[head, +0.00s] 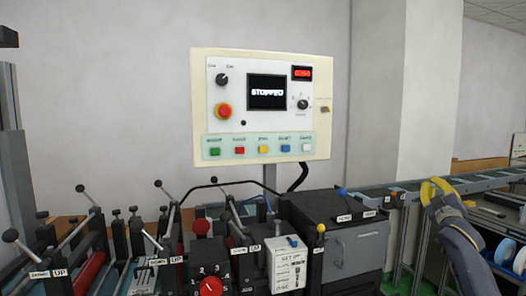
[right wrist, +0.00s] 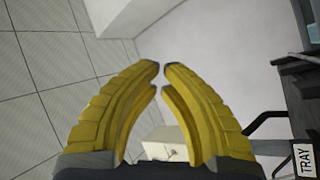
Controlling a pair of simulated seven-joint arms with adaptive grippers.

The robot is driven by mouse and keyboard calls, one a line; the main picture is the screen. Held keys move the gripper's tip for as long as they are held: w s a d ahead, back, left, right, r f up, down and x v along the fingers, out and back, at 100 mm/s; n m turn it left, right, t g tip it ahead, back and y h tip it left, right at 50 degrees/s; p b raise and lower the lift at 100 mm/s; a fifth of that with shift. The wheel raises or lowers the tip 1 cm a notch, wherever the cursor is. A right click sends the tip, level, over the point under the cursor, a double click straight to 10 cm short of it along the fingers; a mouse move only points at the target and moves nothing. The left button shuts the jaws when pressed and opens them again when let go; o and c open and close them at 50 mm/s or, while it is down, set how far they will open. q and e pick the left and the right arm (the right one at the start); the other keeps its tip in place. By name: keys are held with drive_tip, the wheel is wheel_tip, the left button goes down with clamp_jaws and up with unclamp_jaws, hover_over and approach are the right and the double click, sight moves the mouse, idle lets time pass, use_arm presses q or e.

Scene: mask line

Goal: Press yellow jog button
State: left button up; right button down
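The yellow button (head: 263,149) sits in the middle of a row of coloured buttons on the lower strip of a cream control panel (head: 199,120). Green and red buttons are to its left, blue and white to its right. The panel's screen (head: 267,92) reads "STOPPED". My right gripper (head: 432,184), with yellow fingers, is right of and below the panel, well apart from it. In the right wrist view my right gripper (right wrist: 161,68) has its fingertips almost together, with nothing between them. My left gripper is not in view.
A red emergency knob (head: 224,111) is on the panel. Below it stands machinery with upright levers (head: 85,196) and a dark cabinet (head: 350,250). A conveyor rail (head: 480,184) runs behind my right arm. A pale box (right wrist: 158,142) shows beyond the fingers in the wrist view.

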sight(263, 149)
drive_tip(key=s+a+r+t+y, duration=0.2)
drive_tip(key=s+a+r, duration=0.15)
drive_tip(key=r, duration=0.55)
drive_tip(key=s+a+r+t+y, duration=0.1)
drive_tip(key=s+a+r+t, duration=0.2)
drive_tip(key=r, duration=0.6)
drive_tip(key=s+a+r+t+y, duration=0.2)
drive_tip(key=s+a+r, duration=0.2)
drive_tip(key=r, duration=0.5)
drive_tip(key=w+a+f+g+y, duration=0.1)
drive_tip(key=a+f+g+y, duration=0.2)
drive_tip(key=a, duration=1.1)
drive_tip(key=w+a+f+n+g+y, duration=0.1)
drive_tip(key=a+f+g+y, duration=0.3)
drive_tip(key=a, duration=1)
drive_tip(key=w+a+f+n+g+y, duration=0.1)
drive_tip(key=a+f+g+y, duration=0.2)
drive_tip(key=a+f+y, duration=0.4)
drive_tip(key=a+y, duration=0.3)
drive_tip(key=a, duration=0.5)
drive_tip(key=shift+f+g, duration=0.25)
drive_tip(key=shift+g, duration=0.15)
drive_tip(key=shift+w, duration=0.1)
drive_tip(key=w+a, duration=0.2)
drive_tip(key=w, duration=0.6)
drive_tip(key=shift+a, duration=0.25)
drive_tip(key=c, duration=2.1)
unclamp_jaws()
